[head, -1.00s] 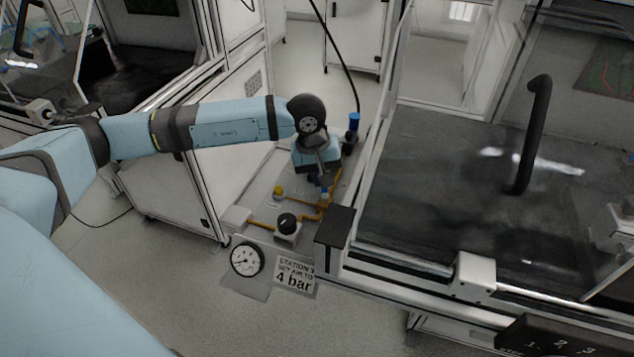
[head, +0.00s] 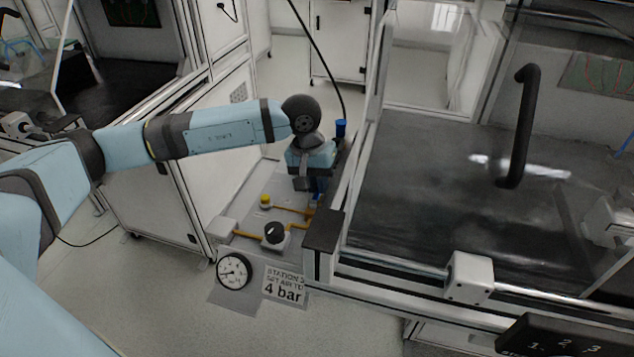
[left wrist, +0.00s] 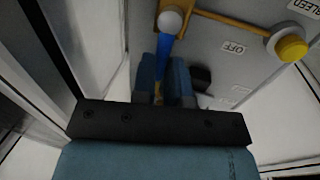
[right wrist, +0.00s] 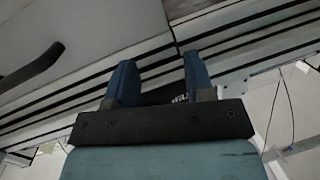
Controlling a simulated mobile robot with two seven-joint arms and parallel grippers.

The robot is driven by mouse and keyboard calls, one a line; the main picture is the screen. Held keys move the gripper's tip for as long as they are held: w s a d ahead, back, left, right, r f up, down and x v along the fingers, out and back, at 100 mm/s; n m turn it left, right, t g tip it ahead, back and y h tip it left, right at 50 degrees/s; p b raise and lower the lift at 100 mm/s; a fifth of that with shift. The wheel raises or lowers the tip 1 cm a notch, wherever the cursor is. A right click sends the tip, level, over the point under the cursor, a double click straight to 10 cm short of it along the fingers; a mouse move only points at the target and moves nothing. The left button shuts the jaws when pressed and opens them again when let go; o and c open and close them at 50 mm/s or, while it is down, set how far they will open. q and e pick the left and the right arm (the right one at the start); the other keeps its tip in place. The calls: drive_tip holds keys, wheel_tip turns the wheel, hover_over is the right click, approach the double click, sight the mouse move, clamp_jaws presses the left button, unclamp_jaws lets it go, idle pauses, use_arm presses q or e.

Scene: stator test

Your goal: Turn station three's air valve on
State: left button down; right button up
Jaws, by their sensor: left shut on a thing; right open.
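The air valve's blue lever (left wrist: 166,48) shows in the left wrist view, running from a round silver pivot (left wrist: 171,19) on a yellow pipe down between my left fingers. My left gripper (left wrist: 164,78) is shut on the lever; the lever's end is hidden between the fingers. An "OFF" label (left wrist: 233,47) lies on the panel to the right of the lever. In the head view my left gripper (head: 315,187) is over the back right of the station panel, and the lever is mostly hidden there. My right gripper (right wrist: 155,82) is open and empty beside the bench's rails.
The panel carries a yellow knob (head: 265,201), a black knob (head: 275,232), a gauge (head: 234,271) and a "Station 3, 4 bar" sign (head: 284,285). A bench frame (head: 322,236) stands close on the right, a white cabinet (head: 160,190) on the left.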

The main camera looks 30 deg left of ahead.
use_arm(q)
drive_tip(key=c, duration=1.1)
unclamp_jaws()
drive_tip(key=shift+c, duration=0.2)
drive_tip(key=shift+r, duration=0.25)
wheel_tip(320, 180, up, 13)
drive_tip(key=a+p, duration=0.2)
drive_tip(key=shift+s+a+p, duration=0.3)
drive_tip(key=shift+a, duration=0.05)
use_arm(e)
drive_tip(key=f, duration=0.1)
drive_tip(key=s+d+f+g+h, duration=0.1)
drive_tip(key=f, duration=0.1)
drive_tip(key=d+f+g, duration=0.1)
drive_tip(key=shift+s+d+f+h, duration=0.2)
drive_tip(key=shift+f+h, duration=0.2)
drive_tip(key=shift+a, duration=0.15)
drive_tip(key=shift+s+f+g, duration=0.1)
drive_tip(key=shift+s+g, duration=0.05)
drive_tip(key=shift+g, duration=0.15)
